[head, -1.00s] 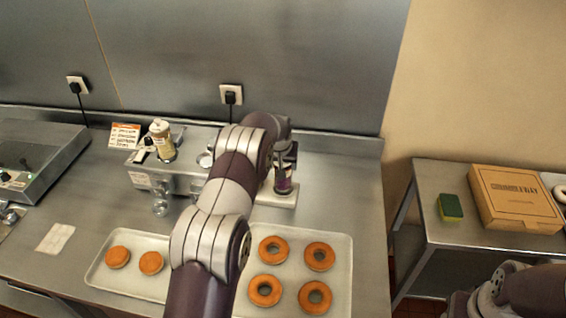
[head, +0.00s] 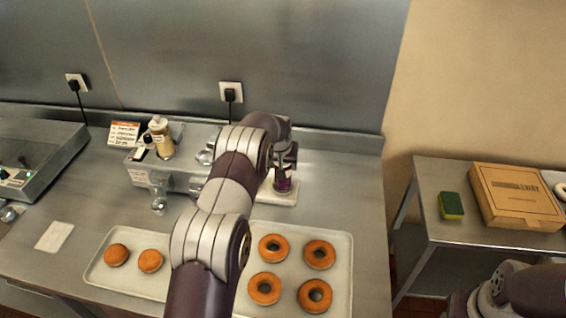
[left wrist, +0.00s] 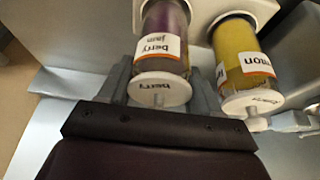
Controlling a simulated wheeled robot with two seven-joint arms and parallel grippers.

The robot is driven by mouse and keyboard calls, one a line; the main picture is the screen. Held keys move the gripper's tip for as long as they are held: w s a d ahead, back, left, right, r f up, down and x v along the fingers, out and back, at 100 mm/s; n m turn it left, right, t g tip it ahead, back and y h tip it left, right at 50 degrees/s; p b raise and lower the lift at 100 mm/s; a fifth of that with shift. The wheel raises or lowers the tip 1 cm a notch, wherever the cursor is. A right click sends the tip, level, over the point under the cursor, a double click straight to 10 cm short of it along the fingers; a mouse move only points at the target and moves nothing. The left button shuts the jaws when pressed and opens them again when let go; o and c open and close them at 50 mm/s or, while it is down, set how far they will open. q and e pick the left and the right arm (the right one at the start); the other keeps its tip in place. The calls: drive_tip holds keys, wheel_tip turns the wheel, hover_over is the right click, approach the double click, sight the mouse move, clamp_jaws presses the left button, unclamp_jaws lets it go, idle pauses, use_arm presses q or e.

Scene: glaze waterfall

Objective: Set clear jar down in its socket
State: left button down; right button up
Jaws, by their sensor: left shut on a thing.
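A clear jar with purple filling and a "berry jam" label (left wrist: 163,42) is between the fingers of my left gripper (left wrist: 160,88), which is shut on it near its white lid. It also shows in the head view (head: 282,185), below my left gripper (head: 286,158), over a white base (head: 290,199). In the left wrist view the jar's far end meets the white socket block (left wrist: 201,10); I cannot tell whether it is fully seated. A yellow jar (left wrist: 243,62) stands in the block beside it. My right gripper is out of view.
A metal tray (head: 343,243) holds ring donuts and round buns in front. A metal machine (head: 183,182) with a tan bottle (head: 162,138) on top stands left of my arm. A side table (head: 430,225) holds a sponge (head: 451,206) and a cardboard box (head: 517,198).

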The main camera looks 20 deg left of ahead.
use_arm(q)
drive_tip(key=shift+c, duration=0.7)
unclamp_jaws()
drive_tip(key=shift+s, duration=0.1)
drive_tip(key=b+v, duration=0.4)
drive_tip(key=v, duration=0.8)
drive_tip(key=s+d+f+m+g, duration=0.1)
drive_tip(key=s+d, duration=0.3)
drive_tip(key=s, duration=0.6)
drive_tip(key=s+d+f+m+g, duration=0.1)
drive_tip(key=s+d, duration=0.3)
drive_tip(key=s, duration=0.7)
drive_tip(key=s+d+f+m+h, duration=0.1)
drive_tip(key=s+d+f, duration=0.2)
drive_tip(key=s, duration=0.7)
drive_tip(key=shift+s+d+f+g, duration=0.2)
drive_tip(key=shift+s+d+g, duration=0.2)
drive_tip(key=shift+d, duration=0.35)
